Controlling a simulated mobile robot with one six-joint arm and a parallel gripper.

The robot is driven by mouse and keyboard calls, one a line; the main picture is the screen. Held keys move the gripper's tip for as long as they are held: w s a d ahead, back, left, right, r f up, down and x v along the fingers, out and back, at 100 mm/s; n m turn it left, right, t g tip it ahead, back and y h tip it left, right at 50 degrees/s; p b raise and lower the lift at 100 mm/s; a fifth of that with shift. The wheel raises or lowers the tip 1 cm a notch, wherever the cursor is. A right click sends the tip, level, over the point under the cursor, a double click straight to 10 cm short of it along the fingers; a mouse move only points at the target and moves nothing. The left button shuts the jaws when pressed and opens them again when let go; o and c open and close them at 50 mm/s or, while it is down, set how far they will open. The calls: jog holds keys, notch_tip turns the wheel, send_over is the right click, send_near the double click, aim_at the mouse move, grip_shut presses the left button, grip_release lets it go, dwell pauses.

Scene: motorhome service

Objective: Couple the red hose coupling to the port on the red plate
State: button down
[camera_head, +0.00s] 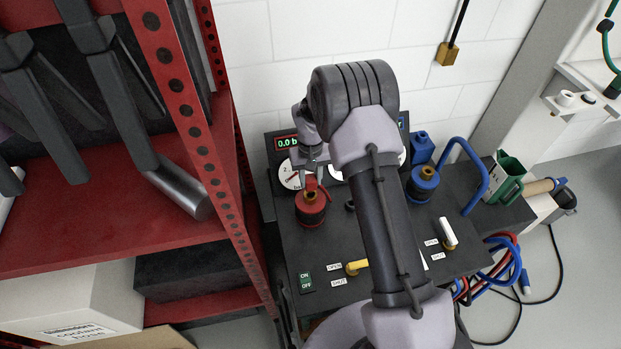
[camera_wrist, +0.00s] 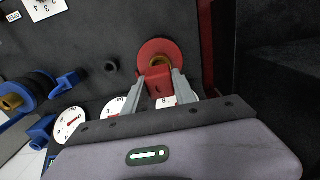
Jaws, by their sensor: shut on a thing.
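The red plate (camera_head: 311,216) is a round red piece on the dark bench, with a brass port (camera_head: 310,195) at its centre. In the wrist view the red plate (camera_wrist: 152,47) and the brass port (camera_wrist: 160,61) lie just beyond my fingertips. My gripper (camera_head: 311,178) is shut on the red hose coupling, a small red block (camera_wrist: 158,84) between the two grey fingers. The coupling is right beside the port. I cannot tell whether it touches or sits on it, as the fingers and block hide part of the port. No red hose shows clearly at the coupling.
A blue plate (camera_head: 421,190) with a brass port stands to the right, near a blue hose loop (camera_head: 474,177). A yellow lever (camera_head: 357,266) and a white lever (camera_head: 448,231) stand on the bench. A red shelf post (camera_head: 190,120) rises close on the left.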

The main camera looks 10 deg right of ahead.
jog(key=shift+f, duration=0.15)
jog(key=shift+f+b, duration=1.45)
jog(key=shift+f, duration=0.35)
jog(key=c, duration=0.9)
grip_release()
